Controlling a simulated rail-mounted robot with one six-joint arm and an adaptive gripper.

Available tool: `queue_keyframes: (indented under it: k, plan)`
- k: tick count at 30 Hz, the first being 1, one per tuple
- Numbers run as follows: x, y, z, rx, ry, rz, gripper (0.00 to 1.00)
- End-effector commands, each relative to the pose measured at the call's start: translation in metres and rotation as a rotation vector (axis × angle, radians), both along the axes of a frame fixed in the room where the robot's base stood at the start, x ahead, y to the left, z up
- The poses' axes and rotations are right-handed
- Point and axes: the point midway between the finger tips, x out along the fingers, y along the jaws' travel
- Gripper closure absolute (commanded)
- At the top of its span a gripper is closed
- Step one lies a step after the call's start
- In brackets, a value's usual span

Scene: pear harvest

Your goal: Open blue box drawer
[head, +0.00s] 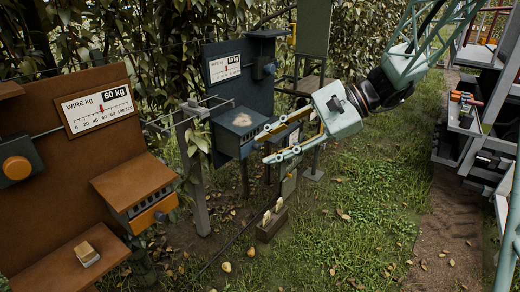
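The blue box (239,118) is fixed to the front of a dark blue panel (216,55), left of my gripper. It has a slotted front with a blue drawer face (228,145) below, which looks shut. A small dark handle seems to sit at its right end, close to my fingertips, partly hidden. My gripper (264,147) comes in from the right, with its two fingers apart and pointing left at the drawer's front. Nothing shows between the fingers. I cannot tell whether a fingertip touches the box.
An orange-brown panel (40,145) with an orange box (133,180) stands at left. A grey post (195,185) and wires run between the panels. A small wooden crate (270,226) lies on the grass below my gripper. A shelf rack (462,125) stands at right.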

Motion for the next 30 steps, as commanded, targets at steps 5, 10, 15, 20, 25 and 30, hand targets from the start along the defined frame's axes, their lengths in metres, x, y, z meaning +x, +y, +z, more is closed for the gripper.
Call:
queue_keyframes:
  k: [5, 10, 15, 20, 25, 30]
  plan:
    - [0.034, 0.007, -0.011, 0.064, 0.046, -0.053, 0.69]
    - [0.066, 0.012, -0.023, 0.125, 0.086, -0.103, 0.69]
    - [0.097, 0.015, -0.036, 0.183, 0.123, -0.154, 0.69]
    - [0.127, 0.017, -0.050, 0.238, 0.157, -0.205, 0.69]
    - [0.158, 0.017, -0.067, 0.297, 0.192, -0.260, 0.69]
    - [0.188, 0.015, -0.087, 0.352, 0.225, -0.316, 0.69]
